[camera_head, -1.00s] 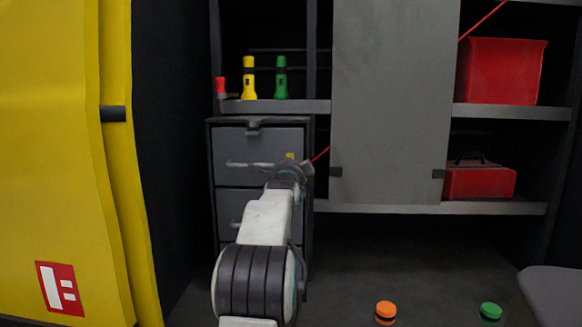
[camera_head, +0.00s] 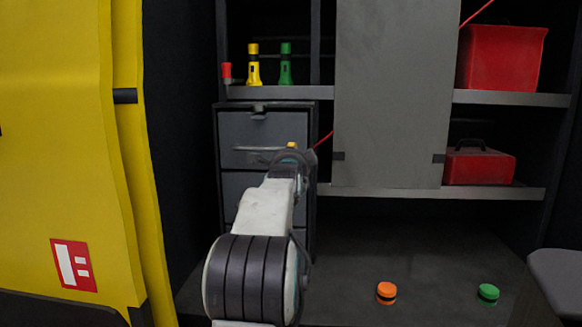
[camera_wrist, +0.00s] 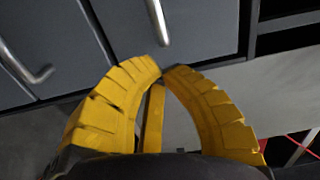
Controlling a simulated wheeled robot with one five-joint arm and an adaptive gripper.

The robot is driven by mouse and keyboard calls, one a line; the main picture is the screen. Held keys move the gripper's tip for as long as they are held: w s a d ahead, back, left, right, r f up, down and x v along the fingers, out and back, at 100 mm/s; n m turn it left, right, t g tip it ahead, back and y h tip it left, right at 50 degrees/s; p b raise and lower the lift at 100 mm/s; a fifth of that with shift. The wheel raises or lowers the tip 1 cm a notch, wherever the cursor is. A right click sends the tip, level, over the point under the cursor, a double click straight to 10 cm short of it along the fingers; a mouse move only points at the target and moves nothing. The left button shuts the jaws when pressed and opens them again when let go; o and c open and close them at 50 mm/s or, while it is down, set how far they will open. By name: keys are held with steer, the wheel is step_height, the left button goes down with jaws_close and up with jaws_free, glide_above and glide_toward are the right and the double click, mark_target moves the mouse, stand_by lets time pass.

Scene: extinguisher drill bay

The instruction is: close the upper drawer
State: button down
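The upper drawer (camera_head: 285,128) is the top dark grey front in the narrow cabinet, with a horizontal metal bar handle (camera_head: 250,150). Its front looks about level with the cabinet frame; I cannot tell if a small gap remains. In the wrist view, turned sideways, its front (camera_wrist: 205,25) and handle (camera_wrist: 158,20) show beyond my fingers. My gripper (camera_wrist: 163,70) has its yellow fingertips together, with nothing seen between them. It points at the drawer's edge side, apart from the handle; contact is unclear. In the head view only a bit of yellow (camera_head: 292,145) shows past my wrist.
A lower drawer (camera_head: 235,190) is partly hidden by my arm. A yellow flashlight (camera_head: 253,68) and a green one (camera_head: 286,66) stand on the shelf above. A grey panel (camera_head: 390,100) is right of the cabinet. Orange (camera_head: 386,293) and green (camera_head: 488,293) round objects lie on the floor.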

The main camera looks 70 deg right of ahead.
steer(key=v, duration=0.7)
steer(key=shift+a, duration=0.15)
